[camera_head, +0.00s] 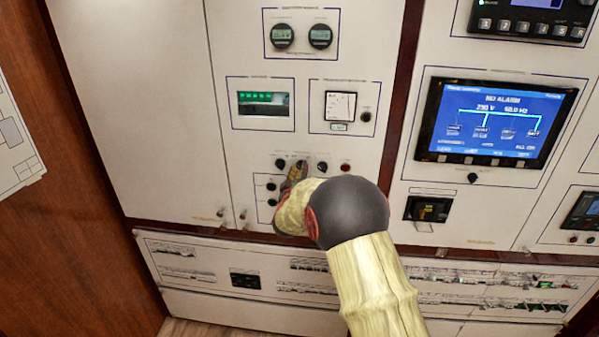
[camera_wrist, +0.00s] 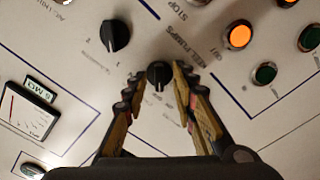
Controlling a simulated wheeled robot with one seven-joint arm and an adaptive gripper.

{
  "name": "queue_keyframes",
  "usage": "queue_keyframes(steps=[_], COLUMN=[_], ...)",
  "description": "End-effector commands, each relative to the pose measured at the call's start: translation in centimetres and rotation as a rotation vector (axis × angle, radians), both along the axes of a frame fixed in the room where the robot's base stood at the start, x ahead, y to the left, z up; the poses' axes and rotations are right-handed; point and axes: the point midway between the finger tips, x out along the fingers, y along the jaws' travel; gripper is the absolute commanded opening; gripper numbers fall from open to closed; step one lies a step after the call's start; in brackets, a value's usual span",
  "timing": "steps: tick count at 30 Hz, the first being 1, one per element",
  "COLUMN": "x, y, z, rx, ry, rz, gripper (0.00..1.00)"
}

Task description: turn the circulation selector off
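In the wrist view a small black selector knob (camera_wrist: 159,73) with a pale pointer line sits between the two fingertips of my gripper (camera_wrist: 158,80). The fingers are open, one on each side of the knob, with visible gaps. A second, larger black knob (camera_wrist: 115,36) is up and left of it. No circulation label is readable, so I cannot tell which knob is the circulation selector. In the head view my gripper (camera_head: 295,172) is at the lower panel, and my arm hides part of the controls there.
A lit orange button (camera_wrist: 239,35) and green buttons (camera_wrist: 265,73) are right of the fingers. A gauge (camera_wrist: 20,112) is at the left. In the head view a red button (camera_head: 345,167) sits right of the gripper, and a blue alarm screen (camera_head: 490,120) is further right.

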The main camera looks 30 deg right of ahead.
Motion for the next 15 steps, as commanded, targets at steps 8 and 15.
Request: queue_keyframes(steps=[8,15], x=[-2.1,-6.2], y=[1.5,4.4], z=[0.1,0.0], rx=[0.0,0.0], ry=[0.0,0.0], rz=[0.001,0.003], gripper=[0.27,0.27])
